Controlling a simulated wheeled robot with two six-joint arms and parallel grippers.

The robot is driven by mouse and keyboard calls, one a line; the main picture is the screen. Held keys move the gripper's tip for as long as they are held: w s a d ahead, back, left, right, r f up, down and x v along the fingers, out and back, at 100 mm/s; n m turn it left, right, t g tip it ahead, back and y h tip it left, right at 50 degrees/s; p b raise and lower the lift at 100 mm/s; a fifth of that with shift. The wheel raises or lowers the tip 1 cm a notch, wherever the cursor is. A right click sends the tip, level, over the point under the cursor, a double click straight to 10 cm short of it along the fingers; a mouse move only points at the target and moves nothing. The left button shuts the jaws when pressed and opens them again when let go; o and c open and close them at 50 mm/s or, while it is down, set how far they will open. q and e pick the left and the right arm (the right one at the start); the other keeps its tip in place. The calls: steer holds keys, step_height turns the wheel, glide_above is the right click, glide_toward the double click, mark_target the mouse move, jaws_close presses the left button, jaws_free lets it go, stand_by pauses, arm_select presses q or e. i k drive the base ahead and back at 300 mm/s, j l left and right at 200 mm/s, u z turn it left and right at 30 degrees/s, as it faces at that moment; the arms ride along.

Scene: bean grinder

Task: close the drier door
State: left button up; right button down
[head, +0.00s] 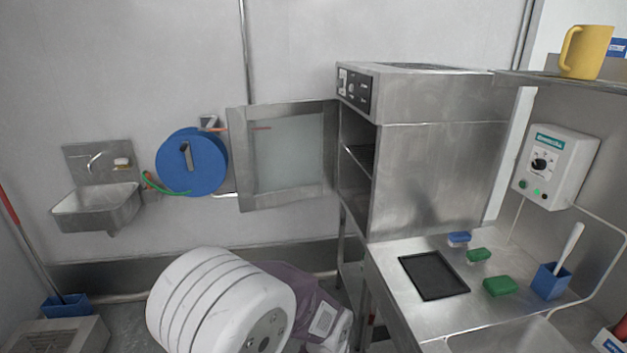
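The drier (440,150) is a steel cabinet standing on the steel counter at the right of centre in the head view. Its door (232,160) is a steel frame with a pale glass pane (290,155). The door stands wide open, swung out to the left of the drier, and the cabinet's opening (355,170) shows a dark inside with a shelf. Neither of my grippers shows in the head view, and nothing is seen touching the door.
A blue hose reel (192,162) and a steel sink (97,207) are on the wall left of the door. The counter (400,315) holds a black tray (433,275), green sponges (500,286) and a blue holder (549,282). A yellow mug (585,52) stands on a shelf.

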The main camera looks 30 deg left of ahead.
mark_target(237, 116)
steer(key=u, duration=0.45)
steer(key=i+j, duration=0.25)
steer(key=j, duration=0.15)
steer(key=i+j, duration=0.25)
steer(key=j, duration=0.15)
steer(key=i+j, duration=0.25)
steer(key=j, duration=0.15)
steer(key=i+j, duration=0.25)
steer(key=j, duration=0.15)
steer(key=i+j, duration=0.55)
steer(key=j, duration=0.25)
steer(key=i+j, duration=0.25)
steer(key=j, duration=0.15)
steer(key=i+j, duration=0.25)
steer(key=j, duration=0.15)
steer(key=z, duration=0.05)
